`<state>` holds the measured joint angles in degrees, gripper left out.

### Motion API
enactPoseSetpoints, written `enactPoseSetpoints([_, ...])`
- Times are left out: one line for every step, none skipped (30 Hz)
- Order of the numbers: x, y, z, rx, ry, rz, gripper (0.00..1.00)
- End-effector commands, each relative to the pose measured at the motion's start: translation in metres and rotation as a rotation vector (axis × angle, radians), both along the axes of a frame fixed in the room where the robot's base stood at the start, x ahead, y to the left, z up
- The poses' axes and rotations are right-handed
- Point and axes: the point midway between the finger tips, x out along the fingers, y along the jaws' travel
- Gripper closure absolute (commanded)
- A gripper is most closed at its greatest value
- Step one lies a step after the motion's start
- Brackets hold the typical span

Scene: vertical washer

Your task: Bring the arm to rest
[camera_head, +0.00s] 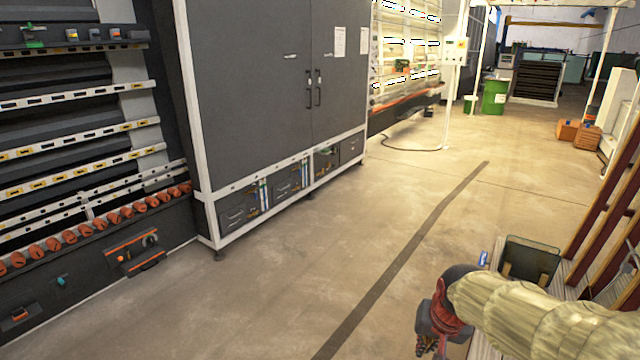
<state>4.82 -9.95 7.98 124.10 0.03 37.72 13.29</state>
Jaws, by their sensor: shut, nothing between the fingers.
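My arm (545,318) reaches in from the lower right corner of the head view, covered in a pale yellowish sleeve. It ends in a red and dark wrist. My gripper (430,346) is at its left end, pointing down, small and partly cut off by the bottom edge. It is shut and empty. It hangs over the bare concrete floor, apart from the machines on the left.
A tall grey cabinet (265,90) and a dark racked machine (75,130) stand at the left. Wooden racks (609,200) and a dark-framed panel (530,262) are close to my arm at the right. A green bin (495,97) stands far back. The middle floor is clear.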

Motion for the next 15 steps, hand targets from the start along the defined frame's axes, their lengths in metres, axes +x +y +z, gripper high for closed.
enactPoseSetpoints([-0.017,0.005,0.018,-0.008,-0.019,0.025,1.00])
enactPoseSetpoints([-0.026,0.008,0.025,-0.013,-0.027,0.042,1.00])
enactPoseSetpoints([-0.040,0.011,0.034,-0.019,-0.035,0.061,1.00])
enactPoseSetpoints([-0.049,0.014,0.041,-0.025,-0.043,0.077,1.00])
enactPoseSetpoints([-0.059,0.016,0.047,-0.030,-0.050,0.093,1.00])
enactPoseSetpoints([-0.073,0.019,0.054,-0.036,-0.058,0.114,1.00])
enactPoseSetpoints([-0.083,0.021,0.060,-0.042,-0.066,0.129,1.00])
enactPoseSetpoints([-0.093,0.023,0.064,-0.046,-0.072,0.144,1.00])
enactPoseSetpoints([-0.107,0.026,0.070,-0.054,-0.082,0.165,1.00])
enactPoseSetpoints([-0.117,0.028,0.073,-0.059,-0.088,0.179,1.00])
enactPoseSetpoints([-0.126,0.029,0.076,-0.064,-0.095,0.195,1.00])
enactPoseSetpoints([-0.138,0.031,0.080,-0.070,-0.103,0.212,1.00])
enactPoseSetpoints([-0.147,0.033,0.081,-0.075,-0.108,0.225,1.00])
enactPoseSetpoints([-0.154,0.034,0.083,-0.080,-0.114,0.237,1.00])
enactPoseSetpoints([-0.164,0.035,0.084,-0.085,-0.119,0.251,1.00])
